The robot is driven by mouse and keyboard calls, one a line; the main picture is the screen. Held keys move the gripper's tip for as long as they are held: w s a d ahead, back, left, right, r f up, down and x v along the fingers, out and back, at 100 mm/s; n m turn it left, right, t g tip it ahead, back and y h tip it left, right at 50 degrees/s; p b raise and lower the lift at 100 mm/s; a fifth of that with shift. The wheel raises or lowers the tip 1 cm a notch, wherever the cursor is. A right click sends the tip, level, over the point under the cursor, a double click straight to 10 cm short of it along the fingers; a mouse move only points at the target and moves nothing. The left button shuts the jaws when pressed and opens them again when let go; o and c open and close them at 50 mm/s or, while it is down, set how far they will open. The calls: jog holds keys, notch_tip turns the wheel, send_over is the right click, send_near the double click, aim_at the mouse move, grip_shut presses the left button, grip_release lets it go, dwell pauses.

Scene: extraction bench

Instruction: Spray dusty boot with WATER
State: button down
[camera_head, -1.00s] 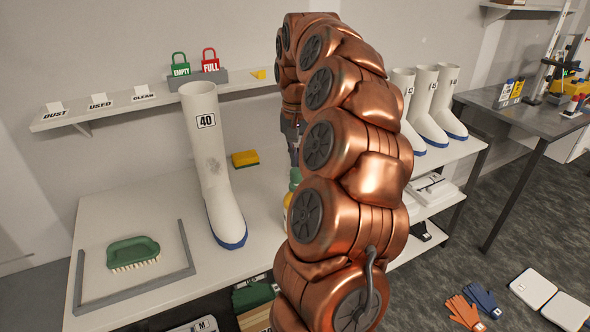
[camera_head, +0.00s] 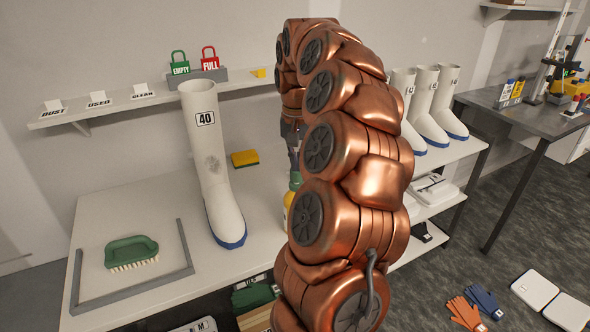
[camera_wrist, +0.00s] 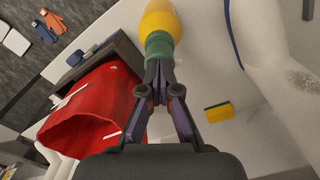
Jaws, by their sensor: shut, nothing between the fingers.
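A tall white boot (camera_head: 213,160) with a blue sole and a "40" label stands upright on the bench, with a grey dusty smudge on its shaft. The boot (camera_wrist: 295,70) and smudge also show at the right of the wrist view. A bottle (camera_wrist: 160,20) with a yellow body and green neck is just beyond my fingertips; no label on it can be read. It shows partly behind my arm in the head view (camera_head: 295,182). My gripper (camera_wrist: 158,73) is shut and empty, its tips at the bottle's green part; whether they touch it I cannot tell.
A green brush (camera_head: 131,252) lies inside a grey frame (camera_head: 186,247) on the bench. A yellow-green sponge (camera_head: 245,158) lies behind the boot. A red open container (camera_wrist: 85,110) is left of my gripper in the wrist view. Other white boots (camera_head: 440,105) stand at the right.

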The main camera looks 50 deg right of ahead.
jog(key=shift+f, duration=0.3)
jog(key=shift+r, duration=1.2)
notch_tip(320, 180, up, 6)
jog(key=shift+p, duration=1.1)
